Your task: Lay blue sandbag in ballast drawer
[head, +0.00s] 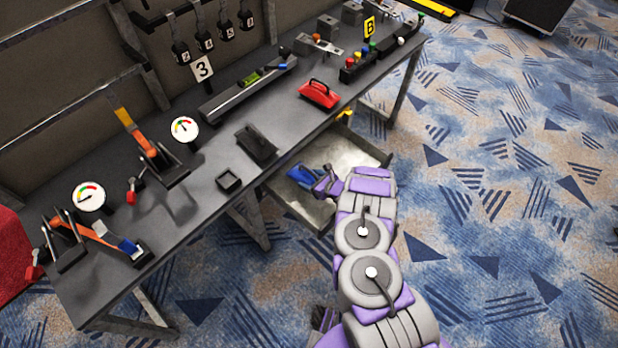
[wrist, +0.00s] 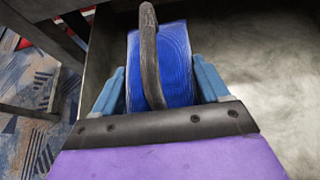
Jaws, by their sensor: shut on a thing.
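The blue sandbag (head: 302,175) is at my gripper (head: 325,183), over the left part of the open ballast drawer (head: 362,149) in the head view. In the wrist view the blue sandbag (wrist: 180,65) has a grey-brown strap handle (wrist: 150,55) standing up across it. My gripper (wrist: 160,92) is shut on the sandbag, with a blue-grey finger at each side. The pale drawer floor (wrist: 250,60) shows to the right of the bag. Whether the bag's underside touches the drawer floor is hidden.
The drawer sticks out from under a dark workbench (head: 205,170). The bench edge and legs stand close to the left of my arm. A red float-like block (head: 319,94), gauges and levers are on the bench. Carpet (head: 500,230) to the right is clear.

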